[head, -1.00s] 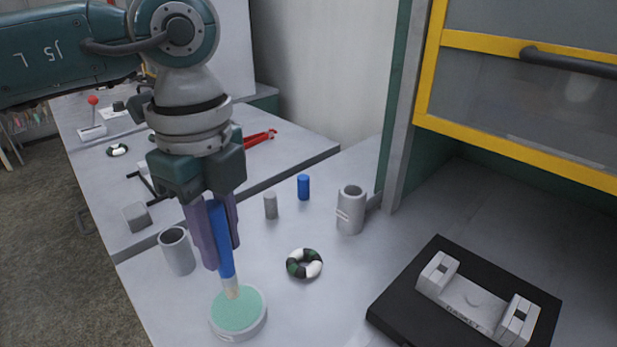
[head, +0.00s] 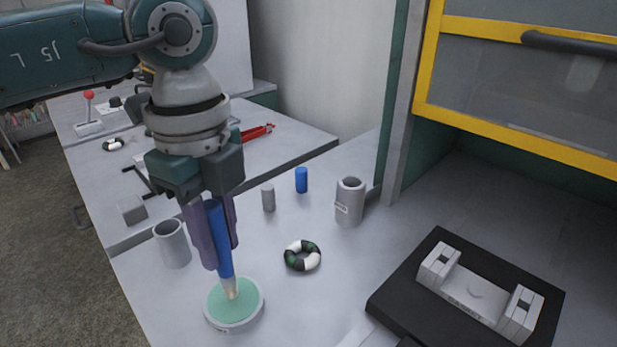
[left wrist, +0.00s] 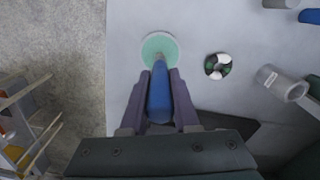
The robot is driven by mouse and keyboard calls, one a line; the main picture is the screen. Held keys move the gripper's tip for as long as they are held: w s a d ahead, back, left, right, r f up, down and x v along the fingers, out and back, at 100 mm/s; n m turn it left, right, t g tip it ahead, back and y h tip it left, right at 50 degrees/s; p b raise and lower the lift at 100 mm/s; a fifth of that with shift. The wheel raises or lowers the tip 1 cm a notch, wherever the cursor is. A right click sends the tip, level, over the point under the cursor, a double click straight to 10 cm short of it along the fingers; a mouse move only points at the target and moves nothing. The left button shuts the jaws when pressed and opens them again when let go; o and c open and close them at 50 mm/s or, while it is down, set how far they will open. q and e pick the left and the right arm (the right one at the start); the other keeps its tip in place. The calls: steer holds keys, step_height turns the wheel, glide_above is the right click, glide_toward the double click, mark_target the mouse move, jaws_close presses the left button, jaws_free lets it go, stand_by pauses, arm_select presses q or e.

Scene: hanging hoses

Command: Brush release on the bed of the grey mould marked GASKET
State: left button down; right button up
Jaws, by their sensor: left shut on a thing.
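My left gripper (head: 217,235) is shut on a brush with a blue handle (head: 219,240) and holds it nearly upright. The brush's pale tip meets or hovers just over the green surface of a round dish (head: 235,305); I cannot tell which. In the left wrist view the brush (left wrist: 159,100) points at the dish (left wrist: 160,47). The grey mould (head: 474,292), with two raised slotted ends and a flat bed between, sits on a black plate (head: 400,305) at the right. Its lettering is hard to read now. My right gripper is not in view.
A black, white and green ring (head: 302,256) lies right of the dish. Grey cups stand at the left (head: 172,244) and back (head: 350,202). A small grey cylinder (head: 268,198) and a blue cylinder (head: 301,180) stand between. A yellow-framed screen (head: 520,137) hangs above the mould's area.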

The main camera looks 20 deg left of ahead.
mark_target(209, 203)
arm_select(q)
steer(key=shift+f+b, duration=0.35)
steer(key=shift+f, duration=0.15)
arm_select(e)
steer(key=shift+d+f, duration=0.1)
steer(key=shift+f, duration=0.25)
arm_select(q)
steer(key=shift+f, duration=0.1)
stand_by(0.7)
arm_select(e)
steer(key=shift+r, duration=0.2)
arm_select(q)
step_height(209, 203, up, 7)
steer(key=p, duration=0.7)
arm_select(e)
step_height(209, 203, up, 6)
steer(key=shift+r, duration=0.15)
